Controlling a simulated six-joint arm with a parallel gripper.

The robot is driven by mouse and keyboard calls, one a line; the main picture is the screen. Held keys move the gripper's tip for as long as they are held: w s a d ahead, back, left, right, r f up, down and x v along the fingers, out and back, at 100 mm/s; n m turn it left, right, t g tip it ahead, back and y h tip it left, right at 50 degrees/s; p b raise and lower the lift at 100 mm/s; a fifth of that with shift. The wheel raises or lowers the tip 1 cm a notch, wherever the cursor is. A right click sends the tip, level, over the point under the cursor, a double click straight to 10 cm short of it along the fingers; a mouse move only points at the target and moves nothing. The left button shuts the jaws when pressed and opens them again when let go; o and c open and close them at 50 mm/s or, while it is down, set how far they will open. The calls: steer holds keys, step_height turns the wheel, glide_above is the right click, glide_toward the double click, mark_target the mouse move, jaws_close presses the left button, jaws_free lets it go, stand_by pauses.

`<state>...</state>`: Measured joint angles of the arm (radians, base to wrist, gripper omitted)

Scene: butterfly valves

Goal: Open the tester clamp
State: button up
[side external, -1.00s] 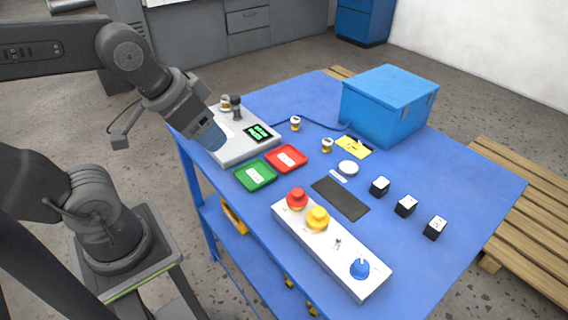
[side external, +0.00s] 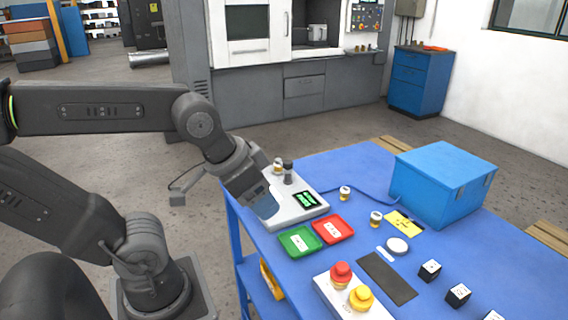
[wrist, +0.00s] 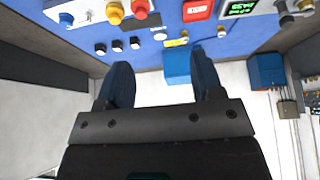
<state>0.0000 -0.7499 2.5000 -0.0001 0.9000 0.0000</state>
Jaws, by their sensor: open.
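The tester is a pale grey box (side external: 290,220) with a green-lit display (side external: 306,199), on the left end of the blue table. A dark upright post or knob (side external: 287,173), probably the clamp, stands at its back beside a small brass-and-white valve (side external: 278,166). I cannot tell whether the clamp is shut. My gripper (side external: 266,208) overlaps the tester's left side in the side view, and part of the tester is hidden. In the wrist view the two blue fingers (wrist: 163,80) are wide apart with nothing between them; the display (wrist: 240,9) and dark post (wrist: 286,20) are at top right.
A green tray (side external: 299,242) and a red tray (side external: 333,230) lie before the tester. Two loose valves (side external: 345,192) (side external: 376,218) stand to its right. A blue box (side external: 440,185), black cubes (side external: 430,270) and a button panel (side external: 345,295) occupy the rest of the table.

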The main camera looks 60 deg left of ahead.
steer(key=w+a+r+n+g, duration=0.1)
steer(key=w+a+r+n, duration=0.1)
steer(key=w+a+r, duration=0.35)
steer(key=n+g, duration=0.5)
steer(key=n, duration=0.4)
glide_above(288, 162)
step_height(288, 162, down, 8)
step_height(288, 162, down, 13)
steer(key=shift+a+f, duration=0.15)
steer(key=shift+f, duration=0.05)
jaws_close()
